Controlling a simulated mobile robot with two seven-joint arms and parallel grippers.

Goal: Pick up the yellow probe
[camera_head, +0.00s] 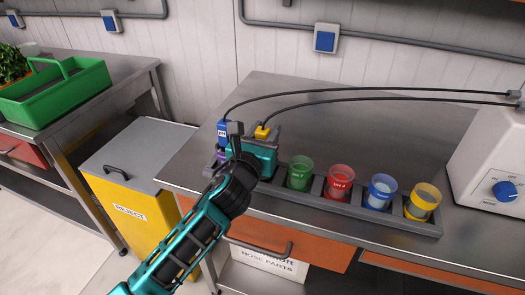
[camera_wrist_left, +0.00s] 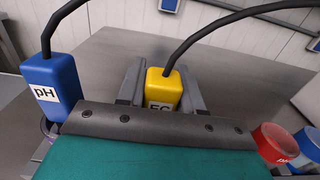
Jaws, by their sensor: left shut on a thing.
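The yellow probe (camera_head: 262,132) has a black cable at its top and shows just behind my left gripper in the head view. In the left wrist view the yellow probe (camera_wrist_left: 163,90) carries a partly hidden label and sits between the two grey fingers. My left gripper (camera_head: 268,138) is shut on it; the fingers also show in the wrist view (camera_wrist_left: 162,88). The probe's lower part is hidden by the gripper body. A blue probe (camera_head: 223,131) marked pH stands to its left, also in the wrist view (camera_wrist_left: 51,88). My right gripper is not in view.
A dark rack (camera_head: 310,203) on the metal bench holds green (camera_head: 300,174), red (camera_head: 339,182), blue (camera_head: 381,191) and yellow (camera_head: 422,202) cups right of the gripper. Two black cables arch to a white unit (camera_head: 493,155) at right. Bare bench lies behind the rack.

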